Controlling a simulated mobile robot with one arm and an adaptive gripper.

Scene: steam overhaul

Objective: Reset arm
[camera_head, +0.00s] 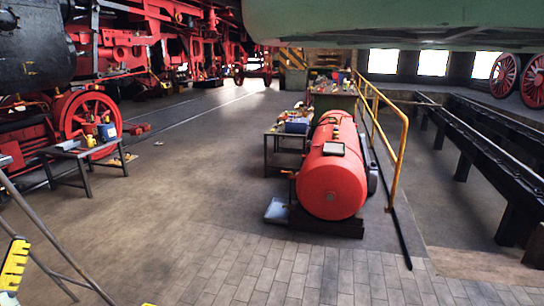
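My gripper and arm cannot be made out in the head camera view. The task names no other object.
A red tank (331,172) stands on the floor at centre right, beside a yellow railing (399,150) along a rail pit. A workbench (84,158) stands at left before a red-wheeled locomotive (92,118). The middle floor (195,180) is clear.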

